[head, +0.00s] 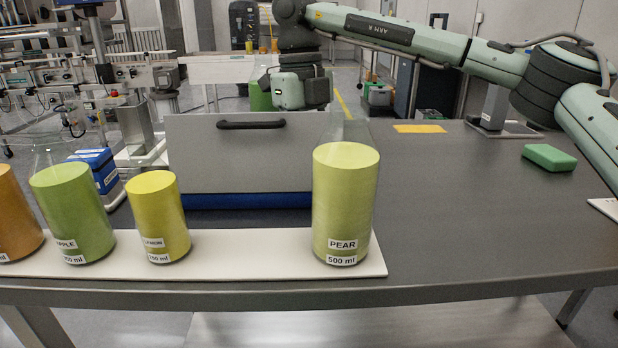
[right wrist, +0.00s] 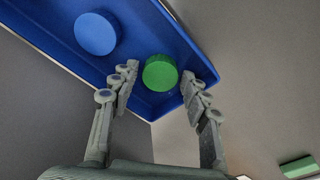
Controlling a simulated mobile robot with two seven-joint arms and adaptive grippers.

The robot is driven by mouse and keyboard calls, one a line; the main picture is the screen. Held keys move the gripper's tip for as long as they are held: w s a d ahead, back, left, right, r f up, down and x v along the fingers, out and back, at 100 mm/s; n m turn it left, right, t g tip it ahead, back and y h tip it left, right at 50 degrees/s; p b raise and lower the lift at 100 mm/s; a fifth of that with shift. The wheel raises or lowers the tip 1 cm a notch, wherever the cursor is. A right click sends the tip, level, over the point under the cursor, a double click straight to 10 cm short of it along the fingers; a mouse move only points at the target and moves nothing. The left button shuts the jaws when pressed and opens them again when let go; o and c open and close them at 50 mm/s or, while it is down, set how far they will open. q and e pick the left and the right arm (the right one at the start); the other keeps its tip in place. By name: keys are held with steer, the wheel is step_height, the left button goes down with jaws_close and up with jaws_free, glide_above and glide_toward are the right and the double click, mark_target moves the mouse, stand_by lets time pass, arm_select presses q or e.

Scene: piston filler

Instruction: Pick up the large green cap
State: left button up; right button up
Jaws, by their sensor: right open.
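The green cap (right wrist: 160,72) lies in a blue tray (right wrist: 60,40) in the right wrist view, near the tray's edge. A larger-looking blue cap (right wrist: 96,33) lies in the same tray to its left. My right gripper (right wrist: 161,82) is open, with one finger on each side of the green cap. I cannot tell whether the fingers touch it. In the head view my right gripper's body (head: 300,90) is behind a grey panel (head: 240,160), which hides the caps and the fingertips. My left gripper is not in view.
Labelled bottles, pear (head: 345,205), lemon (head: 158,217), apple (head: 72,213) and an orange one (head: 14,215), stand on a white board (head: 230,240) at the front. A green block (head: 549,157) lies at the right. The table's (head: 460,200) right middle is clear.

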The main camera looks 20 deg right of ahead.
steer(key=c, duration=0.4)
steer(key=shift+r, duration=0.1)
steer(key=shift+c, duration=0.2)
